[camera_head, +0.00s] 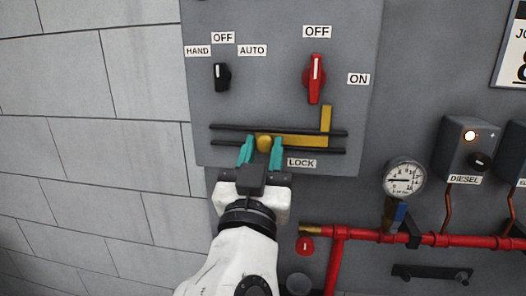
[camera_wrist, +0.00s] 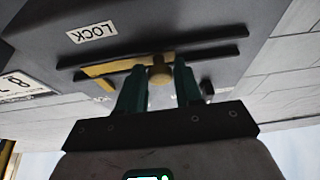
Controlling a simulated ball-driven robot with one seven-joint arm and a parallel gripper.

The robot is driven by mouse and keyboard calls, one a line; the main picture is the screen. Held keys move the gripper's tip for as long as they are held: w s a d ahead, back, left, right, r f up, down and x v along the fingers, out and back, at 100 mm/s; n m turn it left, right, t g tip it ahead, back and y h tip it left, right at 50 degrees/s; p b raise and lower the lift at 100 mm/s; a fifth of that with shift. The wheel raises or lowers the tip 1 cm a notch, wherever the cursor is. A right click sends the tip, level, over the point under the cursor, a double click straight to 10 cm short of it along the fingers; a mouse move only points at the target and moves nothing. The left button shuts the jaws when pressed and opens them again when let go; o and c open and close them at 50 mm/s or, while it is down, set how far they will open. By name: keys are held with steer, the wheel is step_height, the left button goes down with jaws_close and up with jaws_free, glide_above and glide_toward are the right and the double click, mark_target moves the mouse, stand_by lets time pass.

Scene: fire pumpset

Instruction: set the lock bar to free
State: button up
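The lock bar (camera_head: 300,140) is a yellow L-shaped bar lying between two black horizontal rails on the grey panel, with its upright arm at the right end reaching up below the red switch (camera_head: 314,78). A round yellow knob (camera_head: 264,143) sits near the bar's left end. My gripper (camera_head: 261,148) has teal fingers, one on each side of the knob, with a visible gap to the left finger. In the wrist view the picture is inverted; the knob (camera_wrist: 161,73) stands between the fingertips of my gripper (camera_wrist: 160,75), which looks open around it.
A LOCK label (camera_head: 301,163) is below the rails at the right. A black selector (camera_head: 221,77) marked HAND, OFF, AUTO is above left. The red switch's handle stands upright toward OFF. A gauge (camera_head: 404,178) and red pipe (camera_head: 400,238) are at lower right.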

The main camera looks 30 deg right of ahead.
jaws_close()
steer(key=w+a+b, duration=0.2)
steer(key=a+b, duration=0.1)
steer(key=shift+w+f, duration=0.1)
steer(key=shift+f, duration=0.1)
steer(key=shift+w+a+r, duration=0.2)
steer(key=shift+a, duration=0.1)
steer(key=shift+o, duration=2.1)
jaws_free()
